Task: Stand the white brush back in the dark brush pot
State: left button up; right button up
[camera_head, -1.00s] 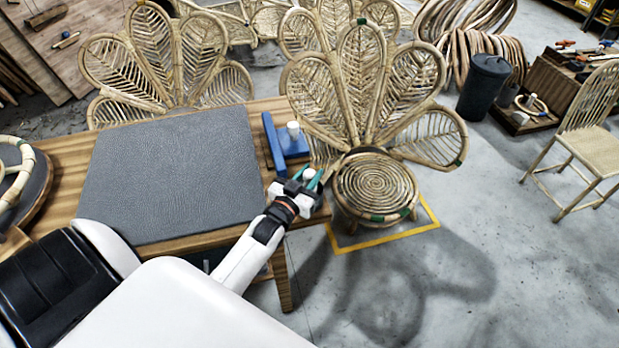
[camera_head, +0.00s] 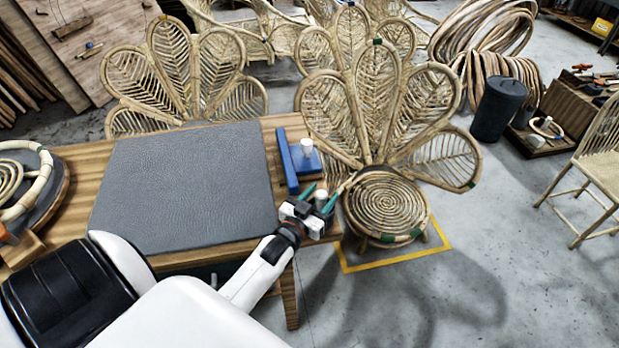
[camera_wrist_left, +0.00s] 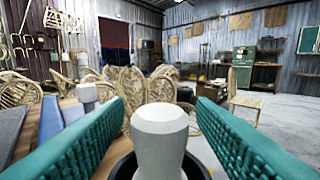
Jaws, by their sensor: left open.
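The white brush shows as a pale, blunt-topped upright piece (camera_wrist_left: 160,135) in the left wrist view. It stands between the two green finger pads, with a visible gap on each side. A dark round rim (camera_wrist_left: 122,168), which looks like the brush pot, surrounds its lower part; the inside is mostly hidden. In the head view the white top (camera_head: 321,197) shows between the fingertips, and my gripper hides the pot. My left gripper (camera_head: 319,198) is open around the brush at the table's right end. My right gripper is not in view.
A blue fixture with a white knob (camera_head: 307,147) stands just behind my left gripper. A grey mat (camera_head: 190,185) covers the middle of the wooden table (camera_head: 85,165). A rattan peacock chair (camera_head: 385,200) stands close on the right. Open floor lies further right.

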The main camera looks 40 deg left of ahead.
pick_arm(q)
jog(key=s, duration=1.1)
jog(key=shift+s+d+b, duration=0.2)
jog(key=shift+d+b, duration=0.25)
jog(key=w+d+f+m+g+h, duration=0.1)
jog(key=w+d+f+g+h, duration=0.15)
jog(key=d+f, duration=0.6)
jog(key=s+d+f+g, duration=0.1)
jog(key=s+f+g, duration=0.15)
jog(key=f, duration=0.45)
jog(key=s+f+g, duration=0.2)
jog(key=s+f, duration=0.1)
jog(key=f, duration=0.5)
jog(key=s+f+m+g, duration=0.1)
jog(key=s+f+g, duration=0.4)
jog(key=s+f, duration=0.5)
jog(key=s+a+f+m+g+y, duration=0.1)
jog(key=s+f+g, duration=0.4)
jog(key=s+f, duration=0.6)
jog(key=s, duration=0.8)
jog(key=shift+s+a, duration=0.25)
jog(key=shift+s, duration=0.05)
